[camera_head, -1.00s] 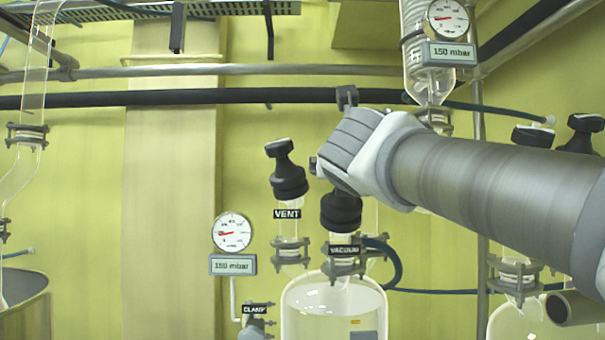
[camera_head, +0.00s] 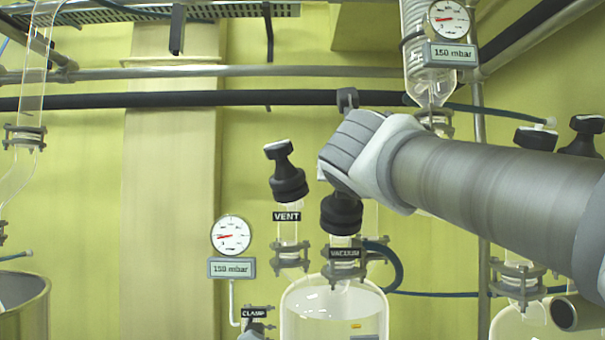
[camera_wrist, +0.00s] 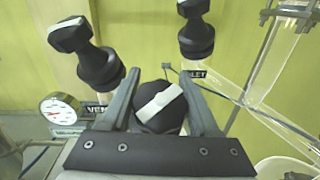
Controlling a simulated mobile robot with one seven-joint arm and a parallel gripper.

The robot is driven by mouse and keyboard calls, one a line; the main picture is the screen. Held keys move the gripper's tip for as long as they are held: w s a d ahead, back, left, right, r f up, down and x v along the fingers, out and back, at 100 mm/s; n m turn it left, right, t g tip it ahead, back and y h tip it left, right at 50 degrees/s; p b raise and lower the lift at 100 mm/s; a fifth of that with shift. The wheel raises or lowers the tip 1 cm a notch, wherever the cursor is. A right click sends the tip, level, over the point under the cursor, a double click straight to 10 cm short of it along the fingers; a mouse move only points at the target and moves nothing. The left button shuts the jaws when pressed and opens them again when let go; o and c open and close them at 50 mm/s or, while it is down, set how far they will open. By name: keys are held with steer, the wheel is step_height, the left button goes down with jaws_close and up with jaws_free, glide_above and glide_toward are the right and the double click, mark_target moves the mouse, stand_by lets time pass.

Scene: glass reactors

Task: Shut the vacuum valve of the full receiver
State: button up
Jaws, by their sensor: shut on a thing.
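The vacuum valve (camera_head: 341,214) has a black knob above a VACUUM label (camera_head: 345,253), on top of the glass receiver (camera_head: 310,312). Liquid shows near the top of this receiver. My gripper (camera_head: 341,188) reaches over the knob from the upper right and hides its top. In the wrist view, the two fingers of my gripper (camera_wrist: 160,82) are on either side of the black knob, shut on its handle. The handle's pale top bar (camera_wrist: 158,103) lies slanted between them.
The VENT valve (camera_head: 286,178) stands close on the left. A gauge (camera_head: 231,235) with a 150 mbar display is further left. In the wrist view, another black valve (camera_wrist: 197,38) stands beyond. A dark pipe (camera_head: 250,98) runs behind; more valves (camera_head: 585,134) are at right.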

steer(key=shift+h, duration=0.3)
